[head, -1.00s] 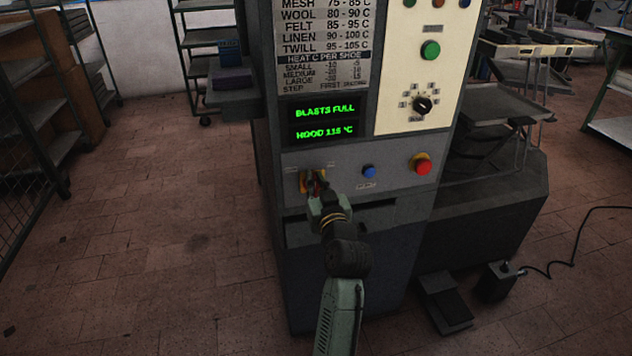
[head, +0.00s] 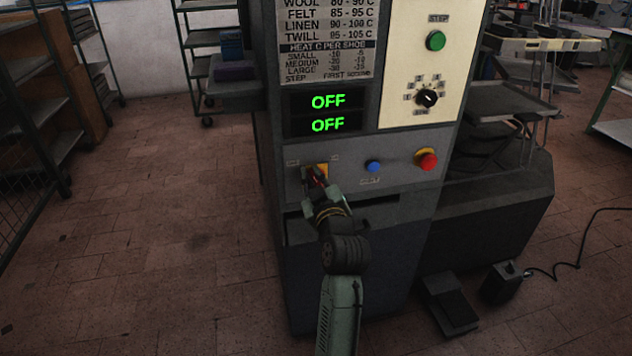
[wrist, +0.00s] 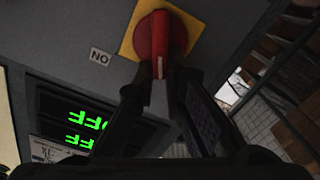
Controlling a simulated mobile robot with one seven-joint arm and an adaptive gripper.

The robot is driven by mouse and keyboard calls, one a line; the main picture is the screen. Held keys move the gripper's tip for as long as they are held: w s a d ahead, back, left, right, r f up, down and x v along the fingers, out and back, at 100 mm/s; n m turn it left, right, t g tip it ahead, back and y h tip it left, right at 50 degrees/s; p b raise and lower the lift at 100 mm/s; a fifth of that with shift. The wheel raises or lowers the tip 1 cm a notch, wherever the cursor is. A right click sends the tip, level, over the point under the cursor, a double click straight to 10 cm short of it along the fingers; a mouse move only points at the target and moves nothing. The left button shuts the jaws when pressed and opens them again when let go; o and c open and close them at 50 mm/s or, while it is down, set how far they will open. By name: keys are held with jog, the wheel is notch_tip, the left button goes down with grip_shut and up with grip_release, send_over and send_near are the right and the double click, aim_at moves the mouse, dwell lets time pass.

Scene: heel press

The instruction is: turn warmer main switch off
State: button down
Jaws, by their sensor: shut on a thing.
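The main switch (wrist: 160,33) is a red rotary handle on a yellow plate (wrist: 126,46), low on the left of the machine's front panel. In the head view the switch (head: 315,174) is mostly hidden by my gripper (head: 317,186). In the wrist view my gripper (wrist: 166,82) has its fingertips closed on the red handle. A label beside the plate reads "NO", upside down for "ON" (wrist: 100,56). The two green displays (head: 328,113) both read OFF.
To the right of the switch are a blue button (head: 373,166) and a red mushroom button (head: 427,161). Above them are a black selector knob (head: 428,97) and a green button (head: 435,40). A foot pedal (head: 449,303) lies on the floor at right.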

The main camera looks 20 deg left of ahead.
jog(key=shift+s+a+f+n+b, duration=0.15)
jog(key=shift+n+b, duration=0.4)
jog(key=shift+n, duration=0.35)
jog(key=shift+s+a+f+n+b, duration=0.1)
jog(key=shift+n+b, duration=0.4)
jog(key=shift+n, duration=0.4)
jog(key=c, duration=1.7)
grip_release()
jog(key=shift+o, duration=0.2)
jog(key=v, duration=1.2)
